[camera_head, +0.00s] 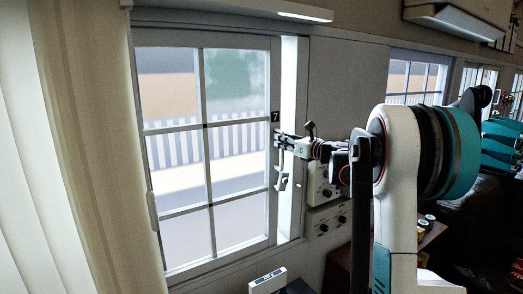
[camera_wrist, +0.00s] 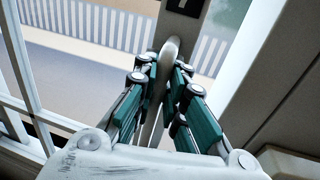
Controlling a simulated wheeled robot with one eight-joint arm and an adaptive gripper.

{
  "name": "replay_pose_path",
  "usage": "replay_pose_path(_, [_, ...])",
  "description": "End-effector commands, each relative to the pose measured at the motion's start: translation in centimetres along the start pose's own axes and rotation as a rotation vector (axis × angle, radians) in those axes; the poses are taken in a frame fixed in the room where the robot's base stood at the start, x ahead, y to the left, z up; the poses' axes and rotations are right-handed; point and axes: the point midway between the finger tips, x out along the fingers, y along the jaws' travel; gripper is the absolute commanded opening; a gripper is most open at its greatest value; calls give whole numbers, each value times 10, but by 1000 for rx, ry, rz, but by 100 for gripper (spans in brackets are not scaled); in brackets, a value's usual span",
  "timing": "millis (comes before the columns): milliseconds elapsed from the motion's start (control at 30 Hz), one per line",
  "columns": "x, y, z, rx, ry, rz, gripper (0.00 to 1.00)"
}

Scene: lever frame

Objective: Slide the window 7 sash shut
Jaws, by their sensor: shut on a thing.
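The window 7 sash (camera_head: 205,123) is a white frame with several panes, marked by a black "7" plate on its right stile. In the wrist view its stile (camera_wrist: 182,27) shows with a strip of outdoors to its right, so a gap stands between the stile and the right jamb (camera_wrist: 262,60). A pale upright handle (camera_wrist: 171,48) is on the stile. My gripper (camera_head: 279,141) reaches it from the right, just below the plate. In the wrist view the teal fingers (camera_wrist: 165,72) are closed around the handle; the exact contact is partly hidden.
A beige curtain (camera_head: 88,150) hangs left of the window. A wall box with knobs (camera_head: 322,183) sits behind my wrist, and a small white device (camera_head: 268,281) stands below the sill. Another window (camera_head: 415,78) is farther right.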

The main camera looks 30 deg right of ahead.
Motion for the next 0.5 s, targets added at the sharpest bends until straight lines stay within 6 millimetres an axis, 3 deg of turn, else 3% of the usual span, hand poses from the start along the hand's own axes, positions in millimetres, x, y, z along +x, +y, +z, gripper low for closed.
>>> replay_pose_path(33, [-2,-14,1,3,-4,-3,0])
replay_pose_path(200, [-8,-44,2,3,-4,-1,0])
replay_pose_path(500, [-12,-65,4,3,-5,1,0])
